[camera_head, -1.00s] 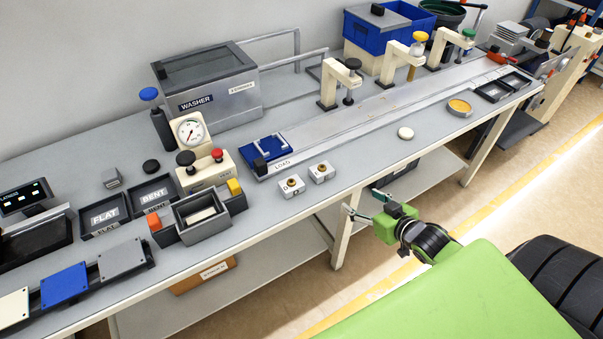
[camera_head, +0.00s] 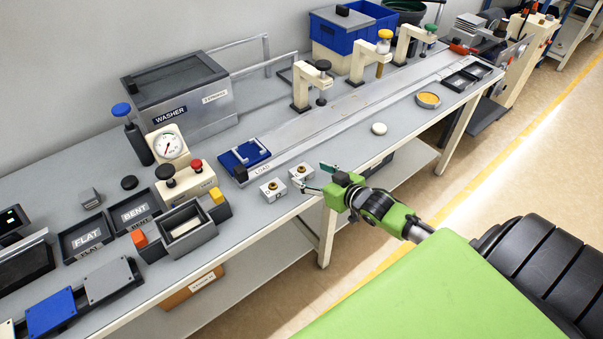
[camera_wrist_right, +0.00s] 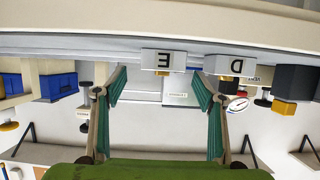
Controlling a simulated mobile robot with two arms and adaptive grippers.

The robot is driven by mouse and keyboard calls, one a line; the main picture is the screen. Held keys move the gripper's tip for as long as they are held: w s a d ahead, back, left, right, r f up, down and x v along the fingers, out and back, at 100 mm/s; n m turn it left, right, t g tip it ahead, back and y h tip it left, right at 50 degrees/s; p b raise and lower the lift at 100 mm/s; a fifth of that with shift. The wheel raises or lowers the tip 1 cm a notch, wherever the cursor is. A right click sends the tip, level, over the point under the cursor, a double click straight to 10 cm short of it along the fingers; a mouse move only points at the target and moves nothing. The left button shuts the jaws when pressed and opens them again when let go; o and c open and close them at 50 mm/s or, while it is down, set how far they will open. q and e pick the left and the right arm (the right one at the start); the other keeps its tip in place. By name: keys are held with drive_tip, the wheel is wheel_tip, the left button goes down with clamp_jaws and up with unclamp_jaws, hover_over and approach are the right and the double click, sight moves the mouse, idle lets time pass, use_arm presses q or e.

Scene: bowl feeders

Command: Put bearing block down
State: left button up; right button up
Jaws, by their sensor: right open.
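Two grey bearing blocks with brass centres sit side by side near the bench's front edge in the head view, the left block (camera_head: 273,190) and the right block (camera_head: 302,174). In the upside-down right wrist view they show as a block marked E (camera_wrist_right: 168,60) and a block marked D (camera_wrist_right: 234,66). My right gripper (camera_head: 316,178) is open and empty, its fingers pointing at the right block from the front edge. In the wrist view the E block shows beyond and between the spread green fingertips (camera_wrist_right: 159,80). My left gripper is not in view.
A blue load fixture (camera_head: 243,154) and a long rail lie behind the blocks. A grey open box (camera_head: 188,229) with orange and yellow ends stands to their left. A white disc (camera_head: 379,128) lies to the right, with bare bench around it.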

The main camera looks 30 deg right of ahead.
sight(304, 171)
drive_tip(key=shift+w+a, duration=0.1)
drive_tip(key=shift+w, duration=0.5)
drive_tip(key=x, duration=0.4)
drive_tip(key=shift+a+f+p, duration=0.1)
drive_tip(key=shift+p, duration=0.3)
drive_tip(key=shift+s, duration=0.1)
drive_tip(key=c, duration=1.4)
drive_tip(key=shift+c, duration=0.5)
